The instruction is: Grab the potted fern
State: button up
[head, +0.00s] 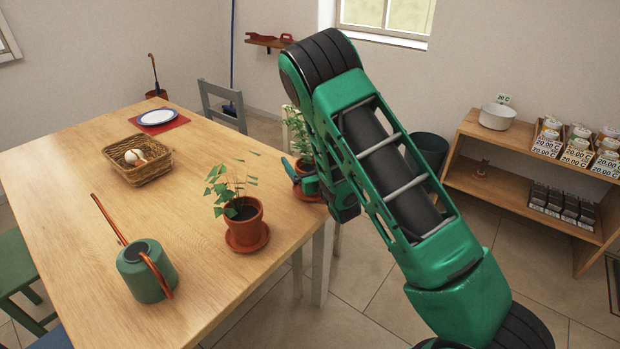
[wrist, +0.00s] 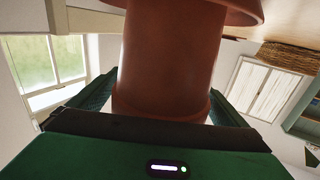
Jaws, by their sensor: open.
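A potted plant with fine pale-green leaves (head: 295,130), which looks like the fern, stands at the table's right edge in a terracotta pot on a saucer (head: 308,195), partly hidden by my arm. A second terracotta pot (head: 243,222) with a sparse, broader-leaved plant stands nearer on its own saucer. My gripper (head: 300,180) is at the farther pot. In the wrist view the terracotta pot (wrist: 165,60) appears upside down between the two fingers of my gripper (wrist: 160,100), which are open on either side of it. Whether they touch it I cannot tell.
The wooden table (head: 90,240) also holds a green watering can (head: 147,270), a wicker basket (head: 125,172) and a plate (head: 157,116) on a red mat. A grey chair (head: 222,100) stands behind. A shelf (head: 500,185) with goods is at right.

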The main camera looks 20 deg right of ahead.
aim_at(305, 147)
jog(key=c, duration=1.7)
jog(key=shift+o, duration=0.2)
jog(key=shift+r, duration=0.15)
jog(key=shift+r, duration=1.9)
jog(key=shift+w+a, duration=0.1)
jog(key=shift+w, duration=0.05)
